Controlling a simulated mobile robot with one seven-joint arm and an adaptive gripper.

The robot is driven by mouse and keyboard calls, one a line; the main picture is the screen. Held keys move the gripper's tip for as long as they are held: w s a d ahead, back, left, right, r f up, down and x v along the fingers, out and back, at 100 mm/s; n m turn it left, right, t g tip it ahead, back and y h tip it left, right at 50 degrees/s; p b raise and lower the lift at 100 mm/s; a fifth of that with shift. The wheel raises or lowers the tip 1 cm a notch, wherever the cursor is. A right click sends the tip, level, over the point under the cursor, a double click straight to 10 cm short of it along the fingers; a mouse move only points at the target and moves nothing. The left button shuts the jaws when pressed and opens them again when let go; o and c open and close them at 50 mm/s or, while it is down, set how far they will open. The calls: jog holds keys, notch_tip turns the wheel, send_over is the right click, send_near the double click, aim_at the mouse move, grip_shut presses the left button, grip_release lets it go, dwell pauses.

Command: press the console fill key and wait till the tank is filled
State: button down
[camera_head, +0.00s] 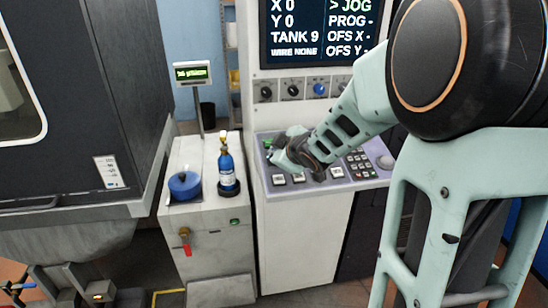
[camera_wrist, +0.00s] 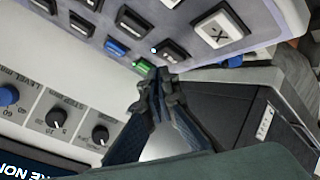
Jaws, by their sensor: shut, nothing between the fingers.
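The console (camera_head: 360,183) has a sloped key panel below a dark screen (camera_head: 318,32) that reads TANK 9, X 0, Y 0 and JOG. My gripper (camera_head: 278,156) is shut and empty, low over the left part of the panel. In the wrist view, the fingertips (camera_wrist: 160,74) are together close beside a green key (camera_wrist: 143,66). A blue key (camera_wrist: 117,47) is a little further up the panel. I cannot tell whether the tips touch a key, and the small key labels are not readable, so the fill key cannot be told by its label.
A grey cabinet (camera_head: 205,240) left of the console carries a blue bottle (camera_head: 226,170), a round blue container (camera_head: 184,186) and a small green display on a post (camera_head: 192,74). A row of knobs (camera_head: 293,90) sits under the screen. A large dark machine (camera_head: 100,100) stands at left.

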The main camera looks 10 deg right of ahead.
jog(key=r+p, duration=0.2)
jog(key=s+r+p, duration=0.1)
jog(key=r+p, duration=0.1)
jog(key=r, duration=0.1)
jog(key=shift+p, duration=0.4)
jog(key=shift+a+f, duration=0.1)
jog(key=shift+f, duration=0.05)
dwell(0.4)
